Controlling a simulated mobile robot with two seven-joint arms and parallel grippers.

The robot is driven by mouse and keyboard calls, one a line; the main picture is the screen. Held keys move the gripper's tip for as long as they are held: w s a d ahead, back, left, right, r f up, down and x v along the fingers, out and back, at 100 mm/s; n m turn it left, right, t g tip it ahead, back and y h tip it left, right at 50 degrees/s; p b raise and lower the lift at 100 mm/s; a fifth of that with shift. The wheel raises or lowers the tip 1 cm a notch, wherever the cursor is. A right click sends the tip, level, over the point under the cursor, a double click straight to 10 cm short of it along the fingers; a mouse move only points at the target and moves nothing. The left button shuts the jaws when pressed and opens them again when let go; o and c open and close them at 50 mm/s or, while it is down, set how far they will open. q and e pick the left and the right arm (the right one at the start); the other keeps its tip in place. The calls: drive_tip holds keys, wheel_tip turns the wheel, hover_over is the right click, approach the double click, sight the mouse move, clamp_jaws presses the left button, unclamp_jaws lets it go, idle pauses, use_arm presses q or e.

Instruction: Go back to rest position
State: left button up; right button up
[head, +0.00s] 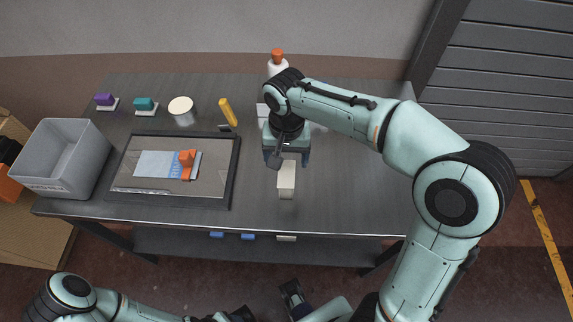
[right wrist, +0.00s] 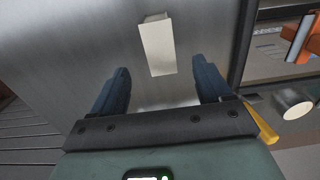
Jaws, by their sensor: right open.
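My right gripper (head: 288,160) points down over the middle of the grey table (head: 350,185). Its two dark blue fingers are apart with nothing between them, as the right wrist view also shows (right wrist: 160,68). A small upright cream box (head: 286,181) stands on the table just in front of the gripper. In the right wrist view the box (right wrist: 158,46) lies just beyond the fingertips, apart from them. My left arm comes in along the bottom left edge of the head view. Its gripper cannot be made out clearly among the dark parts at the bottom edge.
A black-framed tray (head: 219,190) holds a pale-blue packet and an orange tool. A grey bin (head: 62,160) stands left. Behind are a purple-topped block (head: 104,99), teal-topped block (head: 144,103), white roll (head: 182,108), yellow tool (head: 228,111) and orange-capped bottle (head: 277,62). The table's right side is clear.

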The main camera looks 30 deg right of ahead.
drive_tip(key=shift+r, duration=0.7)
